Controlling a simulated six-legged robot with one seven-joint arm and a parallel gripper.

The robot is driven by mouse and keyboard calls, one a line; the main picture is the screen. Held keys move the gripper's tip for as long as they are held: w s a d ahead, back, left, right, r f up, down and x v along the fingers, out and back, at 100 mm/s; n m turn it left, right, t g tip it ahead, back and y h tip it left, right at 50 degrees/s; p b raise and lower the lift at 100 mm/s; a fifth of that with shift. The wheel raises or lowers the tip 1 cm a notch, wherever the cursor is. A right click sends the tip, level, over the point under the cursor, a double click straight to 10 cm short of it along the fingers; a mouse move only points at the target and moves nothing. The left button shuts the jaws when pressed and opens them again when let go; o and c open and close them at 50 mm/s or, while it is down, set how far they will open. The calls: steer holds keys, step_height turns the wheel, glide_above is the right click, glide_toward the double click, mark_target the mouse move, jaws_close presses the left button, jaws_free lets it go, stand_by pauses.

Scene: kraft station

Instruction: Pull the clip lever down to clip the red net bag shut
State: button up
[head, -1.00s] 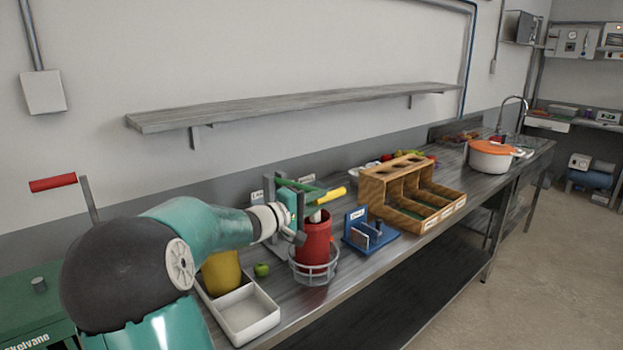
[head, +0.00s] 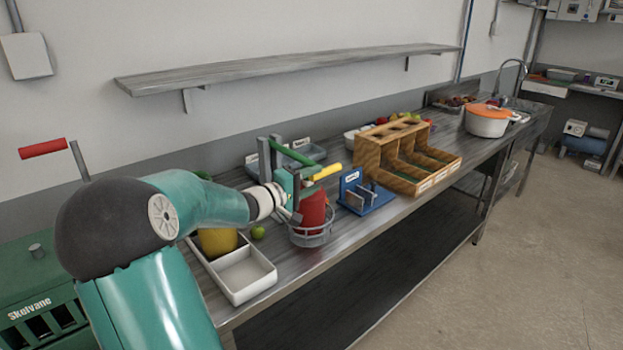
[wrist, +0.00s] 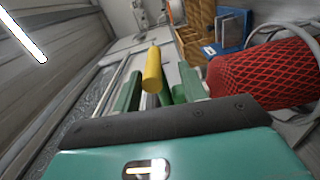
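The clip lever is a green bar (head: 292,153) with a yellow handle (head: 326,172), sloping over the bench. In the wrist view the yellow handle (wrist: 152,68) lies ahead of my palm. My gripper (head: 292,189) is beside the lever; in the wrist view it appears open (wrist: 158,90), with green finger-like parts apart on either side of the handle's line. Contact with the handle cannot be told. The red net bag (head: 313,211) stands in a round wire holder (head: 310,239) under the lever; it also shows in the wrist view (wrist: 262,75) at right. The bag's neck is partly hidden.
A blue stand (head: 366,195) and a wooden divided rack (head: 405,160) are right of the bag. A white tray (head: 246,284), a yellow container (head: 217,241) and a green fruit (head: 258,232) are left. A shelf (head: 290,72) hangs above.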

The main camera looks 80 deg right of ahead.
steer(key=shift+r, duration=0.15)
steer(key=shift+w+a, duration=0.1)
steer(key=shift+a, duration=0.05)
steer(key=v, duration=1.3)
steer(key=shift+a, duration=0.2)
steer(key=shift+w, duration=0.15)
